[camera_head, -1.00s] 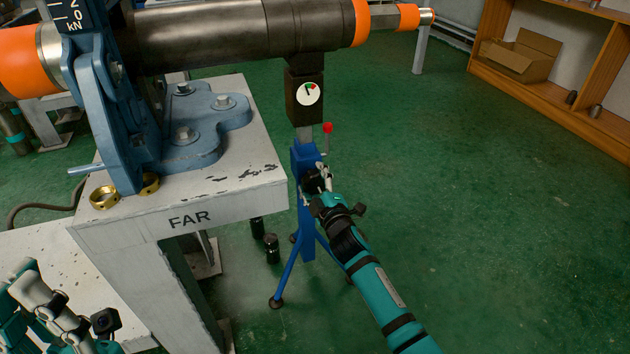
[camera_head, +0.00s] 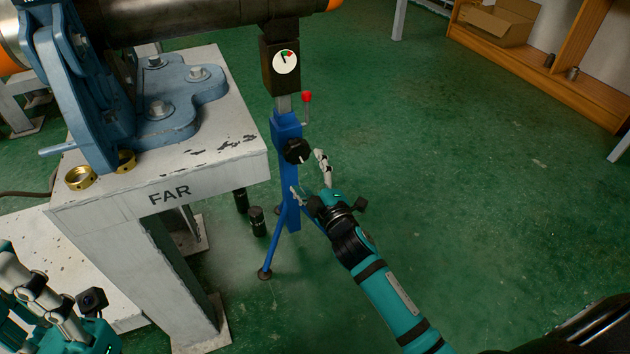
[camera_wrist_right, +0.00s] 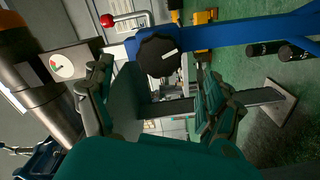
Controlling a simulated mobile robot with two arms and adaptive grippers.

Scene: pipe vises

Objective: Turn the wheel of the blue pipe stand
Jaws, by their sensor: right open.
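The blue pipe stand (camera_head: 290,180) stands on the green floor just right of the vise table in the head view. Its black wheel (camera_head: 297,151) faces me. In the right wrist view the wheel (camera_wrist_right: 158,55) bears a white mark and sits beyond the fingers. My right gripper (camera_head: 308,172) is open and empty, its fingers spread just below and right of the wheel; I see no contact. It also shows in the right wrist view (camera_wrist_right: 150,105), one finger on each side. My left arm shows at the lower left; its fingertips are not clear.
A round gauge (camera_head: 285,61) with a green and red zone sits above the stand under the thick pipe (camera_head: 190,18). A red-knobbed lever (camera_head: 307,97) is beside the post. The table marked FAR (camera_head: 235,167) is close on the left. Black cylinders (camera_head: 257,221) stand on the floor. The right floor is free.

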